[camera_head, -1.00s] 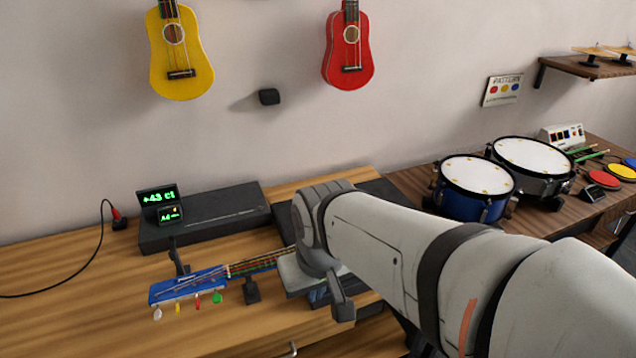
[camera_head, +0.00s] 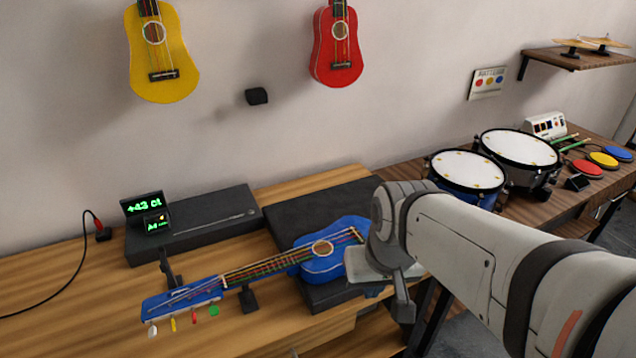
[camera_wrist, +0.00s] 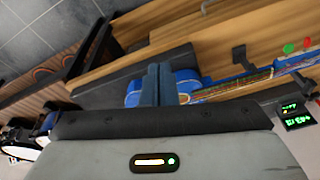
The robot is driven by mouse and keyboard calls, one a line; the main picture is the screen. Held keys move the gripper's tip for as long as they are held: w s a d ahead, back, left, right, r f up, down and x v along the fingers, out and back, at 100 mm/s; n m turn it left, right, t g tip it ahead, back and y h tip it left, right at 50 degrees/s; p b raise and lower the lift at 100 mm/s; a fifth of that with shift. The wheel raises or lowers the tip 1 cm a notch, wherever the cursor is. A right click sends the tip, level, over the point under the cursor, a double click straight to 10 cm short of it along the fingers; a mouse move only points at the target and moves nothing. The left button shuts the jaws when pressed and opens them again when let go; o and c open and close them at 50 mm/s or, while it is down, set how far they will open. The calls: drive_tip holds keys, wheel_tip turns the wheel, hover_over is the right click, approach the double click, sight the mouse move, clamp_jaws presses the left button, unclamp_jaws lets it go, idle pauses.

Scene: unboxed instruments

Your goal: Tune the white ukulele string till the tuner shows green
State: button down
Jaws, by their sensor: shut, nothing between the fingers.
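A blue ukulele (camera_head: 325,262) lies across a black mat and dark supports, its headstock (camera_head: 180,298) toward the left front. White (camera_head: 152,330), yellow (camera_head: 173,324), red (camera_head: 194,319) and green (camera_head: 213,311) pegs stick out from the headstock's near edge. The tuner (camera_head: 142,203) behind it reads about +43 ct in green; it also shows in the wrist view (camera_wrist: 294,113). My gripper (camera_wrist: 158,84) is shut and empty, over the ukulele's body end in the wrist view, well away from the pegs.
A long black box (camera_head: 205,222) lies along the wall behind the headstock. A small upright dark stand (camera_head: 170,268) is beside the headstock. Drums (camera_head: 466,172) stand to the right. Bare wooden bench (camera_head: 60,300) lies left of the headstock.

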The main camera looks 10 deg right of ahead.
drive_tip(key=w+a+r+m+y+p, duration=0.2)
drive_tip(key=w+a+m+y+p, duration=0.15)
drive_tip(key=w+a, duration=0.25)
drive_tip(key=m+t+p, duration=0.5)
drive_tip(key=m+p, duration=0.3)
drive_tip(key=m, duration=1)
hover_over(337, 233)
drive_tip(key=f, duration=0.3)
drive_tip(key=shift+s+d+f+n+y, duration=0.25)
drive_tip(key=shift+d+f, duration=0.1)
drive_tip(key=shift+b, duration=0.3)
wheel_tip(337, 233, down, 8)
drive_tip(key=b, duration=0.6)
drive_tip(key=shift+r, duration=0.25)
drive_tip(key=shift+f+b, duration=0.65)
drive_tip(key=shift+b, duration=0.15)
